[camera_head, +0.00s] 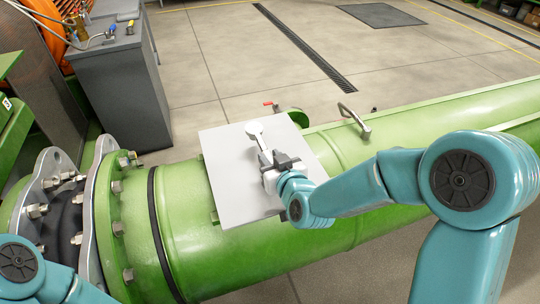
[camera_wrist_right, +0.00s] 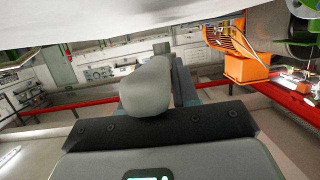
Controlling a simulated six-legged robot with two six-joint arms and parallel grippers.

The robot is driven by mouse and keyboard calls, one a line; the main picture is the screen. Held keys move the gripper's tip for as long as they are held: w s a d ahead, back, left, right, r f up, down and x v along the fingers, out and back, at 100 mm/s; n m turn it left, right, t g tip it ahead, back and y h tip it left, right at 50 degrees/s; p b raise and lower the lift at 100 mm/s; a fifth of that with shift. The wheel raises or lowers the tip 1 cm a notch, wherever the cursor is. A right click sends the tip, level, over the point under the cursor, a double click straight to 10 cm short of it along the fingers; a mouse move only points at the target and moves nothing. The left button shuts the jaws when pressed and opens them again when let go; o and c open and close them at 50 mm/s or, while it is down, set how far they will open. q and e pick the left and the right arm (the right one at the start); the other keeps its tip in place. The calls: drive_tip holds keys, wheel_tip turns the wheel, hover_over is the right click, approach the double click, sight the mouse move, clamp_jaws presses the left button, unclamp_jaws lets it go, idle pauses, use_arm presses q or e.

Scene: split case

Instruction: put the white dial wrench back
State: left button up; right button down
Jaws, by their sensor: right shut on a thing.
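The white dial wrench (camera_head: 254,128), with a round white head and a thin stem, shows over the white panel (camera_head: 232,185) in the head view. My right gripper (camera_head: 272,162) is shut on its near end, and the dial head points away from me. In the right wrist view a pale rounded part of the wrench (camera_wrist_right: 147,88) stands between the fingers, hiding much of them. I cannot tell whether the wrench touches the panel or hangs just above it. My left gripper is out of view; only part of my left arm shows at the lower left.
The white panel lies on a large green pipe (camera_head: 190,240) with a bolted flange at left. A metal handle (camera_head: 355,122) rises from the pipe right of the panel. A grey cabinet (camera_head: 115,85) with small tools stands behind left. Open floor lies beyond.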

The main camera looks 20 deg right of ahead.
drive_tip(key=shift+f+b, duration=0.3)
drive_tip(key=shift+f, duration=0.6)
drive_tip(key=shift+w, duration=0.1)
drive_tip(key=shift+f+b, duration=0.65)
drive_tip(key=shift+c, duration=1.4)
unclamp_jaws()
drive_tip(key=shift+a, duration=0.1)
drive_tip(key=shift+v, duration=3.1)
